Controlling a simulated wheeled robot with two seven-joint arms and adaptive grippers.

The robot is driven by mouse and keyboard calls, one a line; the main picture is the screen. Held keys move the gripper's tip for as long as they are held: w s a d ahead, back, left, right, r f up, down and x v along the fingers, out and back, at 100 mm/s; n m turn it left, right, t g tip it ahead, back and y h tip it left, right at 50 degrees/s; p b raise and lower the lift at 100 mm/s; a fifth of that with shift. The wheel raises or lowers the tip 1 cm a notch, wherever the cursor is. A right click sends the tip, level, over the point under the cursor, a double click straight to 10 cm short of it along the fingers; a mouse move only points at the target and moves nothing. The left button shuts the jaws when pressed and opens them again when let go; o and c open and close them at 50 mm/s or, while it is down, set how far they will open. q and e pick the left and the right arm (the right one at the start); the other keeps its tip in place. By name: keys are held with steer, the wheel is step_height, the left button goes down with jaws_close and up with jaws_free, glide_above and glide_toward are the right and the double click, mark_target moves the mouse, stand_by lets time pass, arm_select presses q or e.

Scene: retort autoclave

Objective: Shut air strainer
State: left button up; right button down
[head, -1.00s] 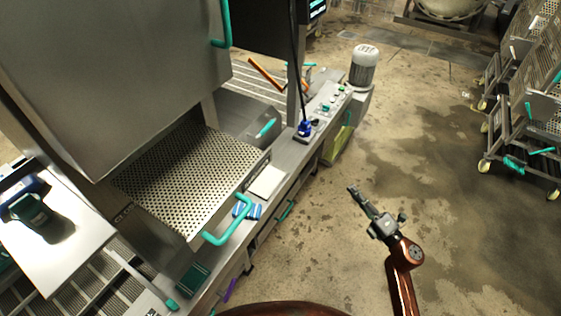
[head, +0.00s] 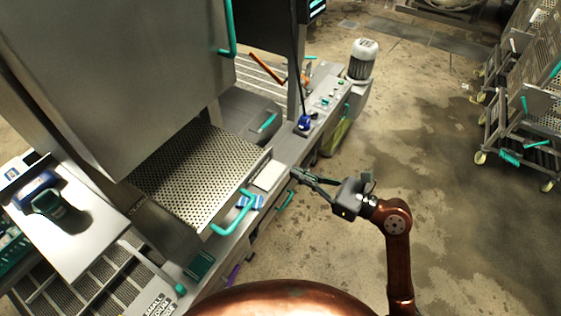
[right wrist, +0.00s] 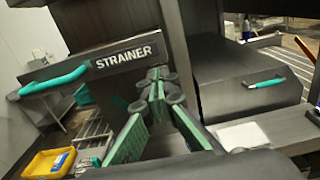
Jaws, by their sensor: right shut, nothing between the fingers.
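The air strainer (head: 197,172) is a perforated metal drawer that sticks out of the steel machine in the head view. Its teal handle (head: 236,216) is on the front edge. In the right wrist view its front panel reads STRAINER (right wrist: 124,58), with the teal handle (right wrist: 54,80) to the left of the label. My right gripper (head: 296,173) is shut and empty, to the right of the drawer and apart from the handle. In the right wrist view its fingertips (right wrist: 157,82) overlap the panel's lower right part; contact cannot be told. My left gripper is out of view.
A lower grey drawer with a teal handle (head: 267,122) is behind the strainer. A ledge with a blue knob (head: 304,122) runs along the machine. A motor (head: 362,60) stands at its far end. Wheeled racks (head: 525,110) are at the right. The floor between is clear.

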mark_target(270, 160)
steer(key=p+x, duration=0.1)
steer(key=x, duration=0.4)
steer(key=shift+w+a+r, duration=0.1)
steer(key=shift+a, duration=0.05)
steer(key=shift+w+a, duration=0.2)
steer(key=shift+a, duration=0.1)
steer(key=shift+a, duration=0.1)
